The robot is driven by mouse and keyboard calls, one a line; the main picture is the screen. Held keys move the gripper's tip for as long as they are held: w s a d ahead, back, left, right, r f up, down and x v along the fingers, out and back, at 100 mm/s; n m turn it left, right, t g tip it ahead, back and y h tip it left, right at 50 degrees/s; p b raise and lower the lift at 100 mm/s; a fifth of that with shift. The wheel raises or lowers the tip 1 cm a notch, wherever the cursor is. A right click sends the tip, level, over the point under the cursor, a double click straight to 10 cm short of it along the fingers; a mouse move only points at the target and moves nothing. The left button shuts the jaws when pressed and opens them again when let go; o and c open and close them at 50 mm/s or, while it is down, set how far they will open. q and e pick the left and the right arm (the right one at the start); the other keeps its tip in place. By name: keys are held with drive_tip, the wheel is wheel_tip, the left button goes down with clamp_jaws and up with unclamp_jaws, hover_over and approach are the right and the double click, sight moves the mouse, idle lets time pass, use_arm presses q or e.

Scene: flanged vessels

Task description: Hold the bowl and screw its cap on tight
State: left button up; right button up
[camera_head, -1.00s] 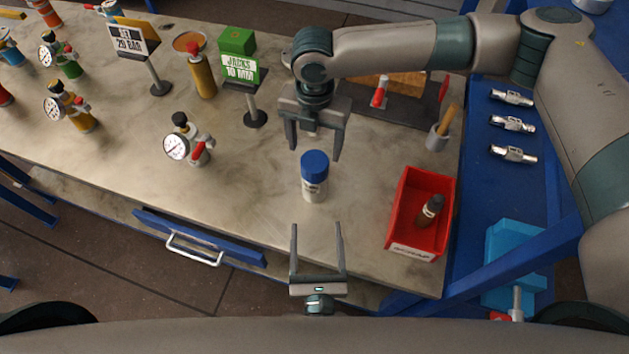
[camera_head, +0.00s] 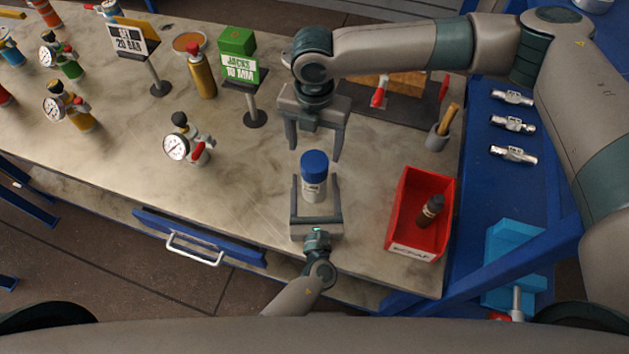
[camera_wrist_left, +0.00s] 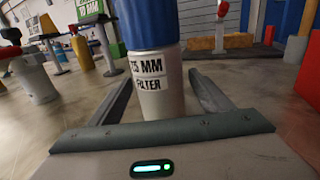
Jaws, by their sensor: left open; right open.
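The bowl (camera_head: 313,193) is a pale cylinder standing upright on the bench, with the blue cap (camera_head: 314,163) on top of it. In the left wrist view the bowl (camera_wrist_left: 158,95) carries a label reading "25 MM FILTER", and the lower part of the blue cap (camera_wrist_left: 147,22) shows above it. My left gripper (camera_head: 315,183) is open, with its fingers on either side of the bowl and gaps showing. My right gripper (camera_head: 313,150) is open and points down, just above and behind the cap. How far the cap is threaded cannot be seen.
A red bin (camera_head: 401,207) with a dark bottle stands to the right. A gauge assembly (camera_head: 187,143) stands to the left. The green sign (camera_head: 238,59) and a grey cup (camera_head: 437,137) stand farther back. The bench around the bowl is clear.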

sight(314, 161)
use_arm(q)
drive_tip(key=shift+w, duration=0.1)
clamp_jaws()
use_arm(e)
drive_tip(key=m, duration=0.9)
idle(0.4)
drive_tip(key=shift+f, duration=0.1)
drive_tip(key=shift+f, duration=3.95)
